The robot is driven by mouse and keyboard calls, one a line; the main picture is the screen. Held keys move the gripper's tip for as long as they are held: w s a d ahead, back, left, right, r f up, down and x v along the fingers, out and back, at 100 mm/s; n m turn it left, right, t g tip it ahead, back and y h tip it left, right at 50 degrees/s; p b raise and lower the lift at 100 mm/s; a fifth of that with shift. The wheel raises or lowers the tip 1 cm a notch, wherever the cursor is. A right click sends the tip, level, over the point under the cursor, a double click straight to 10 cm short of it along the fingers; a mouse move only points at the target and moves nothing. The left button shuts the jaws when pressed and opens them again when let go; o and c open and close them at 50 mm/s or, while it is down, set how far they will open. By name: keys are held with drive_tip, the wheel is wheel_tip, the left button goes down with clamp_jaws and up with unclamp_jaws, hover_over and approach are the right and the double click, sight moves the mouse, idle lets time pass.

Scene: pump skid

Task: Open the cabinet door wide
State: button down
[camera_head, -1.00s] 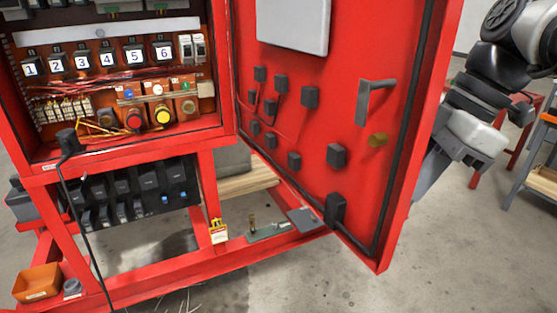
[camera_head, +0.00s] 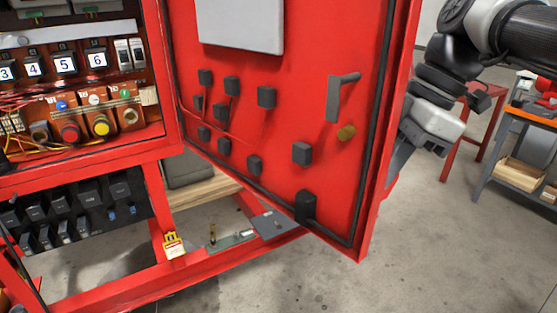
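The red cabinet door (camera_head: 272,137) stands swung open to the right of the cabinet (camera_head: 90,160), and its inner face shows. The inside of the cabinet is exposed, with numbered breakers and coloured buttons. My arm reaches down behind that edge on the right. Its wrist end is beside the door's outer side. My gripper's fingers are hidden behind the door, so I cannot tell whether they touch it.
A red-framed stand (camera_head: 485,125) and a grey cart (camera_head: 520,180) with a wooden tray (camera_head: 521,175) stand at the right. The concrete floor between door and cart is clear. A flat grey plate (camera_head: 268,224) and small hardware lie on the lower frame rail.

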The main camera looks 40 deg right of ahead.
drive_tip(key=shift+w+r, duration=0.1)
drive_tip(key=shift+w, duration=0.15)
drive_tip(key=c, duration=1.9)
unclamp_jaws()
drive_tip(key=shift+w+a, duration=0.1)
drive_tip(key=shift+w, duration=0.1)
drive_tip(key=shift+o, duration=0.2)
drive_tip(key=shift+s, duration=0.1)
drive_tip(key=shift+s+r, duration=0.1)
drive_tip(key=shift+r, duration=0.05)
drive_tip(key=p+v, duration=0.5)
drive_tip(key=v, duration=1.2)
